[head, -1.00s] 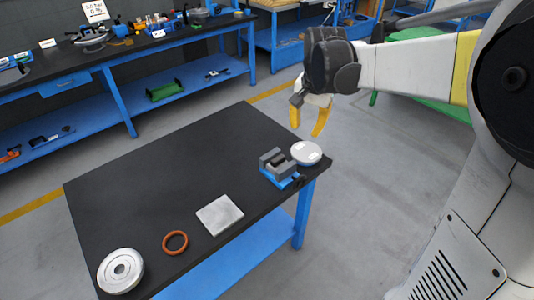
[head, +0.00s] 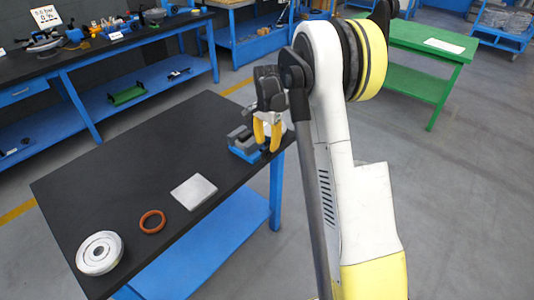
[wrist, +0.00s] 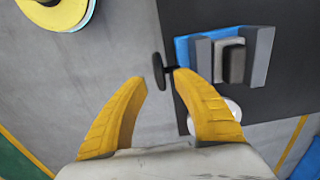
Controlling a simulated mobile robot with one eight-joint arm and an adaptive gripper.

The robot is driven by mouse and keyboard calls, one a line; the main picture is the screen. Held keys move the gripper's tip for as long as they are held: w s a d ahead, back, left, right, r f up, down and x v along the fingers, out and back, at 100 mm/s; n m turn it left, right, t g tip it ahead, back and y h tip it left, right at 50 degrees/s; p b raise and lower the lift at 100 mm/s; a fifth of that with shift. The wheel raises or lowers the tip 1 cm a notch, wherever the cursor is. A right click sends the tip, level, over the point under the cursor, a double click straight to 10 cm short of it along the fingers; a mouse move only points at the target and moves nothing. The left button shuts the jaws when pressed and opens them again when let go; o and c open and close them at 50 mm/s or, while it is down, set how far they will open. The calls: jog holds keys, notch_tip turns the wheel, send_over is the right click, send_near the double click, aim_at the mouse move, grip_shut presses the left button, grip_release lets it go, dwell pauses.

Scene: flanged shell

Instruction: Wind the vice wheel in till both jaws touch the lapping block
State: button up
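The small vice, on a blue base (head: 246,155), stands at the table's right corner in the head view; my gripper partly covers it. In the wrist view its grey left jaw (wrist: 203,60) and right jaw (wrist: 263,56) stand either side of the lapping block (wrist: 236,66), dark with a lighter grey part. A narrow gap seems to show left of the block; contact on the right is unclear. The black vice wheel (wrist: 158,71) juts left on a short shaft, past the table edge. My gripper (wrist: 160,79) is open, its yellow fingertips either side of the wheel; I cannot tell whether they touch it.
A white disc (wrist: 236,108) lies near the vice, partly hidden by a finger. On the dark table (head: 130,160) are a grey plate (head: 194,191), an orange ring (head: 152,222) and a flanged metal part (head: 100,252). A green table (head: 425,45) stands behind at right.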

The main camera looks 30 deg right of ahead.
jog(key=shift+f+b, duration=0.35)
jog(key=shift+f, duration=1.1)
grip_shut()
jog(key=shift+s+a, duration=0.1)
